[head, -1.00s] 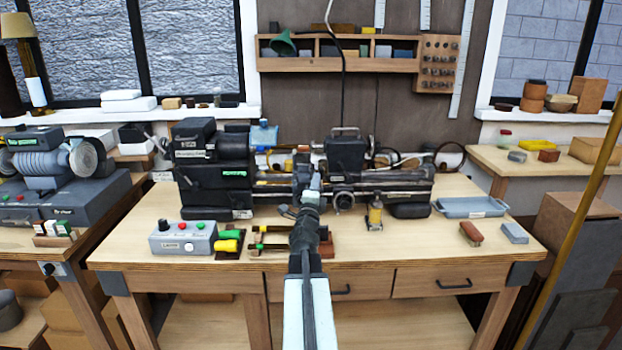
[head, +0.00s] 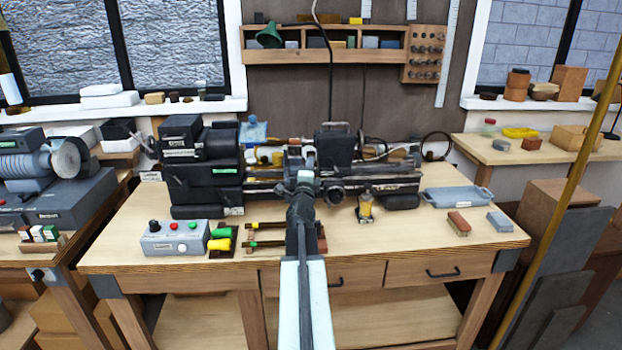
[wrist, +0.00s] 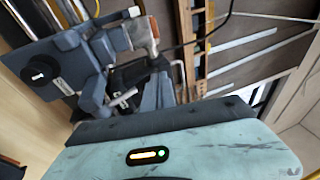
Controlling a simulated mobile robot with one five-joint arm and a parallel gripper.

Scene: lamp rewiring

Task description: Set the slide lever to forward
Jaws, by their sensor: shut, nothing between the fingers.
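The dark metal lathe (head: 205,180) stands along the back of the wooden workbench (head: 150,220). My gripper (head: 305,178) is shut and empty in front of the middle of the lathe, by its slide. It hides part of the slide behind it. I cannot make out the slide lever for certain in the head view, nor its setting. In the wrist view, a short silver handle (wrist: 124,98) shows among grey-blue machine parts, beside a dark plate with a round black knob (wrist: 38,76). I cannot tell whether this handle is the slide lever, or whether my gripper touches anything.
A grey control box (head: 174,238) with buttons and yellow and green connectors (head: 220,239) lie at the bench's front left. Bare bench top lies at front right.

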